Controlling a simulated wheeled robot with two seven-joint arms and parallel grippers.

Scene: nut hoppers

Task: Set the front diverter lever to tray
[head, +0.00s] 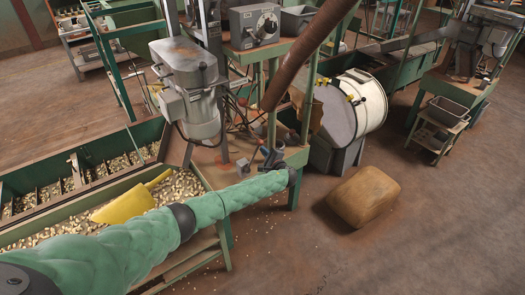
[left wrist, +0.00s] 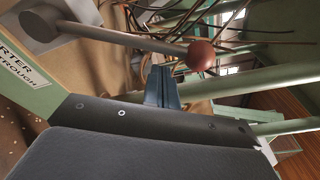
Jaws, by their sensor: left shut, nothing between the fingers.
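The diverter lever (left wrist: 130,38) shows in the left wrist view as a grey rod running from a round grey hub to a dark red ball knob (left wrist: 202,56). A green-edged label (left wrist: 18,75) beside the hub reads partly "…RTER" and "TROUGH"; the rest is cut off. My left gripper (left wrist: 163,85) is shut and empty, its blue fingertips close by the rod and knob. I cannot tell whether they touch. In the head view my left gripper (head: 270,157) is at the green stand below the grey machine; the lever is too small to make out clearly there. My right gripper is out of view.
A trough of nuts (head: 75,222) with a yellow scoop (head: 130,202) lies at left under my arm. A brown sack (head: 364,196) lies on the floor at right. A white drum (head: 360,100) stands behind. Cables hang around the stand. Open floor is at front right.

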